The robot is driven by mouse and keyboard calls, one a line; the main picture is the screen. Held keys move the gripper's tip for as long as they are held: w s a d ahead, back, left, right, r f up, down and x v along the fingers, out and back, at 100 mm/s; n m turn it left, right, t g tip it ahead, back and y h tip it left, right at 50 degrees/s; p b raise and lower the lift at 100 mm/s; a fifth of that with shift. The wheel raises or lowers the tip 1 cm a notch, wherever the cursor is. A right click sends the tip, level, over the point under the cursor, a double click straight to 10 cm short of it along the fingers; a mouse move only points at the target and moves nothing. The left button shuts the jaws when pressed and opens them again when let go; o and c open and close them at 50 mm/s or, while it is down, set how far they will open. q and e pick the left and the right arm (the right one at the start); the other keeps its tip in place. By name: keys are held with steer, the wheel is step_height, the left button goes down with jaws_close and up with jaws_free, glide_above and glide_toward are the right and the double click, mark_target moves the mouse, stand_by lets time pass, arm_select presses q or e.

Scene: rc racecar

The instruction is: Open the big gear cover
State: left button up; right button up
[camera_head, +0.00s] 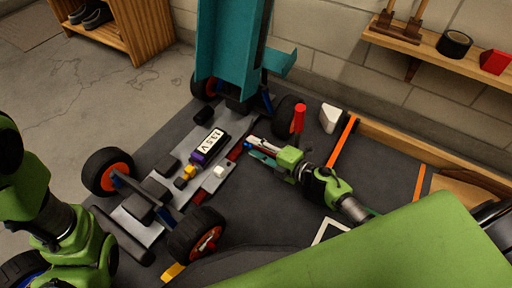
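The RC car's chassis (160,205) lies on a dark mat with its teal body shell (228,45) standing raised at the far end. I cannot clearly make out the big gear cover among the small parts on the chassis. My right gripper (250,148) reaches in from the right, low at the chassis's right side, beside a dark red part. Its two fingers point left and look apart, with nothing visible between them. My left arm (70,240) shows at the left edge, and its gripper is not visible.
The battery (208,146) sits mid-chassis, with wheels (108,172) around it. A wooden shelf (400,38) holds black tape (454,43).

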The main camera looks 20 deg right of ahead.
steer(key=v, duration=1.2)
steer(key=shift+r, duration=0.1)
